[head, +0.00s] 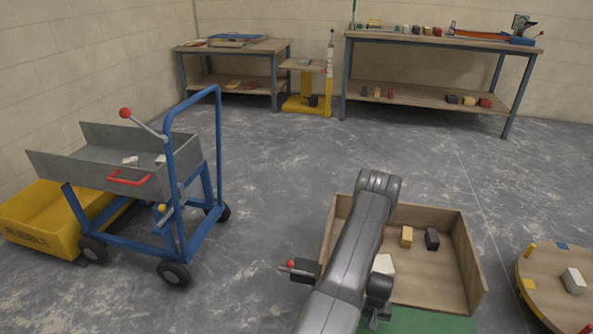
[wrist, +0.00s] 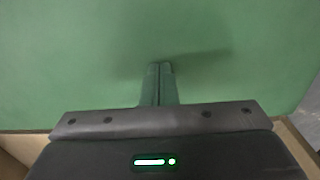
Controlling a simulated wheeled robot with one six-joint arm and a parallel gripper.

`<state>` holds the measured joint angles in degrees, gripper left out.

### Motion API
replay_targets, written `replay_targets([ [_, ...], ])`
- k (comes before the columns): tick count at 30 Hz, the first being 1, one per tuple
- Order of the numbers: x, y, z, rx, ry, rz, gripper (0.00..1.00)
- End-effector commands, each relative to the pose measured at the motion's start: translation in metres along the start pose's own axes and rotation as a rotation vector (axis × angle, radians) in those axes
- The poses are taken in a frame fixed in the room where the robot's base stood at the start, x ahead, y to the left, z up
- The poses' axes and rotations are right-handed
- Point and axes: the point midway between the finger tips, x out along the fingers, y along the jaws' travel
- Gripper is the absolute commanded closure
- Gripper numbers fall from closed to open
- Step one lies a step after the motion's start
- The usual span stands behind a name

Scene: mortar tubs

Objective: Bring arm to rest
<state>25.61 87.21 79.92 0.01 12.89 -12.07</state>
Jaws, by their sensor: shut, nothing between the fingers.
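My gripper (wrist: 160,68) is shut and empty, its two fingers side by side in the wrist view. It points at a plain green surface (wrist: 70,70), and a soft shadow lies on that surface beyond the fingertips. I cannot tell the exact gap between them. In the head view my arm reaches up from the bottom and bends back down. My gripper is low there, by the green surface (head: 425,322) at the near side of a wooden box, and partly hidden by the arm.
The open wooden box (head: 471,262) holds several blocks. A round wooden table (head: 545,290) stands right. A blue-framed cart with a grey tray (head: 90,163) and a yellow tub (head: 35,215) are left. Workbenches (head: 440,38) line the back wall. The middle floor is clear.

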Motion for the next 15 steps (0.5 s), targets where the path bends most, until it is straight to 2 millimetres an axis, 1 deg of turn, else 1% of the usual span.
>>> replay_targets([
  [1, -0.004, 0.000, 0.009, 0.001, -0.003, -0.001, 1.00],
  [9, -0.005, 0.000, 0.054, 0.001, -0.003, -0.001, 1.00],
  [12, -0.003, 0.000, 0.068, 0.001, -0.003, -0.001, 1.00],
  [15, -0.002, 0.000, 0.078, 0.000, -0.001, 0.000, 1.00],
])
